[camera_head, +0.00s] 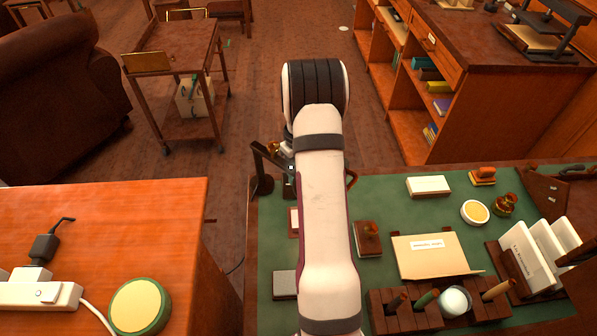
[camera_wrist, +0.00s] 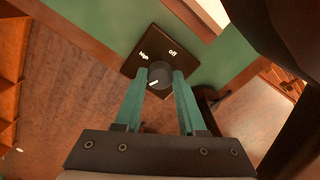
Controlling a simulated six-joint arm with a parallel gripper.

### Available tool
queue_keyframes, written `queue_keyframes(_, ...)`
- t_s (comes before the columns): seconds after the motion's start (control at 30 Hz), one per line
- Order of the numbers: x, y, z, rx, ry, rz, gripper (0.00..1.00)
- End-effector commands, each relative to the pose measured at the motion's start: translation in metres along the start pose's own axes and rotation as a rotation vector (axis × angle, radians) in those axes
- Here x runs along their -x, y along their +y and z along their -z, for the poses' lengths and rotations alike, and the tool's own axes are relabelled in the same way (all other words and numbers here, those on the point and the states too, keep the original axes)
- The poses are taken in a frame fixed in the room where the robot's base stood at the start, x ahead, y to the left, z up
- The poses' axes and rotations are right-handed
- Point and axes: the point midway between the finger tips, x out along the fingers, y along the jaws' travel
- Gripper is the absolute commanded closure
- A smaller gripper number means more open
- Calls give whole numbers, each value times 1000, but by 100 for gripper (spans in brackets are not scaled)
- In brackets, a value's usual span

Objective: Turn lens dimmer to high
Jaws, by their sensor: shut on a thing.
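The dimmer knob (camera_wrist: 160,70) is a dark round knob with a short white mark on its face. It sits on a dark square plate (camera_wrist: 165,37) in the wrist view. The plate reads "high" at its upper left and "off" at its upper right. The white mark shows on the near, lower-left part of the knob. My gripper (camera_wrist: 160,76) has its two teal fingers closed on either side of the knob. In the camera_head view my arm hides the knob and the fingers.
The plate lies by the edge of a green-topped desk (camera_head: 405,210). A dark stand (camera_head: 262,183) rises near my wrist at the desk's left edge. A brown block (camera_head: 368,242), a cream folder (camera_head: 430,257) and a wooden rack (camera_head: 415,318) are right of my arm.

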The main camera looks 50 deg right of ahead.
Motion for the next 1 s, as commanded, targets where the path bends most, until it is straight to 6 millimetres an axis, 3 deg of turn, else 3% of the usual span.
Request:
queue_keyframes(0.37,0,0,0,-194,0,0,100)
queue_keyframes(1.0,1,0,0,-794,0,0,100)
